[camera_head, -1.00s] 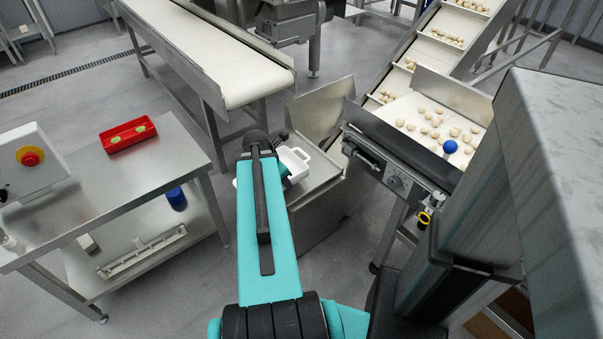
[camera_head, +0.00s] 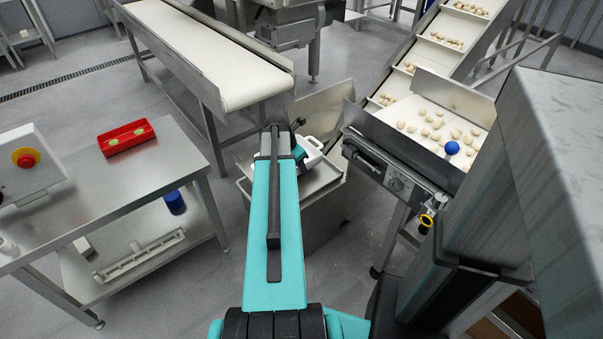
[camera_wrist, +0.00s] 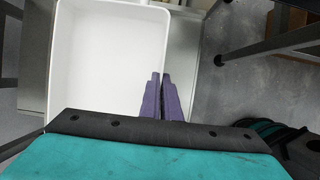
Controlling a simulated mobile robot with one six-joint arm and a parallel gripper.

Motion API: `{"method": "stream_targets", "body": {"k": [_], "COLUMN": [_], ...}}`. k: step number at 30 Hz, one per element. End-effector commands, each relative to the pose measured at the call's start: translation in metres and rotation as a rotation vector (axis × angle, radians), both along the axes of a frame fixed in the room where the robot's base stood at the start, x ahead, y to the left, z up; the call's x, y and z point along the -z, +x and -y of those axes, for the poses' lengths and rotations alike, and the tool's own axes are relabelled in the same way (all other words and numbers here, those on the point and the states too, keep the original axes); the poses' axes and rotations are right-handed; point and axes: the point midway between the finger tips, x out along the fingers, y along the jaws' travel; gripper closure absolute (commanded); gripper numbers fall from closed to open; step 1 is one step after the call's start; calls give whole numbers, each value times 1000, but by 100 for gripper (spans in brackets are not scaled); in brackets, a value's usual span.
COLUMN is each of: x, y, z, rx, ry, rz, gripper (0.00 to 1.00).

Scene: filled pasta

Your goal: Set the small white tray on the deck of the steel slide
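The small white tray (camera_wrist: 105,60) is empty and fills the upper left of the wrist view. In the head view, part of the tray (camera_head: 313,152) shows just right of my arm's end; my arm hides the rest. My gripper (camera_wrist: 161,80) has its two purple fingers close together on the tray's right wall, pinching it. The steel slide (camera_head: 323,108) has an upright sloping plate at the back, and its deck (camera_head: 318,182) lies below the tray. I cannot tell whether the tray touches the deck.
A white belt conveyor (camera_head: 220,70) is behind left. A steel table (camera_head: 150,185) with a red tray (camera_head: 127,137) stands left, with floor between.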

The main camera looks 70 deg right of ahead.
Motion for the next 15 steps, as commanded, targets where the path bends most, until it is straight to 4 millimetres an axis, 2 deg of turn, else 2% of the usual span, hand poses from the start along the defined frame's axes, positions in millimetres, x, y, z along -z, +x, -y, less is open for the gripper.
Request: {"method": "stream_targets", "body": {"k": [11,15], "x": [0,10], "y": [0,0], "z": [1,1], "rx": [-1,-1], "ry": [-1,0], "rz": [0,0], "gripper": [100,100]}}
